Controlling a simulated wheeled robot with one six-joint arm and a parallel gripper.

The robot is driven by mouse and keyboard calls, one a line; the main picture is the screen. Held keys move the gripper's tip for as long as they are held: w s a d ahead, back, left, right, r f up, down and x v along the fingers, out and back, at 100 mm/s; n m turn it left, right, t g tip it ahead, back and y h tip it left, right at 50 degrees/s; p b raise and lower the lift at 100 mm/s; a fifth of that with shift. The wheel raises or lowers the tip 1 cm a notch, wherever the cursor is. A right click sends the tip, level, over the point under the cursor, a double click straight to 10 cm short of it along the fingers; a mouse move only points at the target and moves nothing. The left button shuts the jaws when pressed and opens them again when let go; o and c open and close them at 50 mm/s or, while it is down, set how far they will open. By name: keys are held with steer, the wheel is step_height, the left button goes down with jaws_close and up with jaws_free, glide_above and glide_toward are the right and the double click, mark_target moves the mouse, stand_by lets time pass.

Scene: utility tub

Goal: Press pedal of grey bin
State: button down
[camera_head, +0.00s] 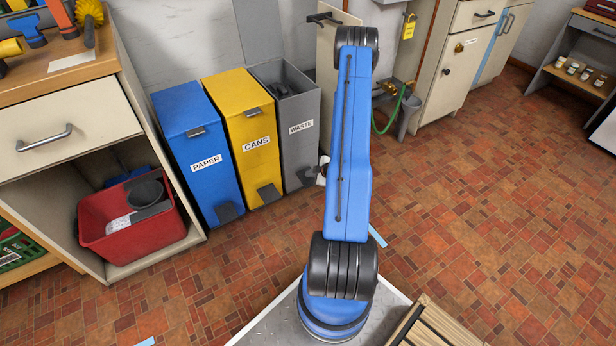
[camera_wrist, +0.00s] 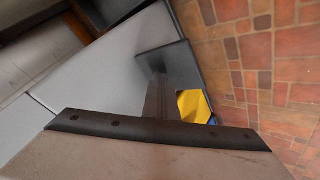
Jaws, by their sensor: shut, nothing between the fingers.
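The grey bin (camera_head: 300,135), labelled WASTE, stands at the right end of a row of three bins. Its top is open and its dark inside shows; a grey panel, seemingly its raised lid (camera_head: 258,30), stands upright behind it. Its dark pedal (camera_head: 306,178) is low at the front, partly hidden by my gripper (camera_head: 322,172). In the wrist view the grey bin's front (camera_wrist: 105,75) fills the left, with the dark pedal (camera_wrist: 185,65) beside it. My gripper (camera_wrist: 158,78) is shut and empty, its tip over or against the pedal; contact is hard to confirm.
The yellow CANS bin (camera_head: 245,130) and blue PAPER bin (camera_head: 198,145) stand to the left, lids closed. A red tub (camera_head: 130,225) sits in the cabinet at left. A green hose (camera_head: 390,115) hangs right of the grey bin. Tiled floor at right is mostly clear.

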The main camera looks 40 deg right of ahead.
mark_target(310, 179)
stand_by(0.6)
steer(key=shift+r, duration=1.2)
step_height(310, 179, up, 5)
stand_by(0.4)
steer(key=shift+s, duration=0.1)
stand_by(0.6)
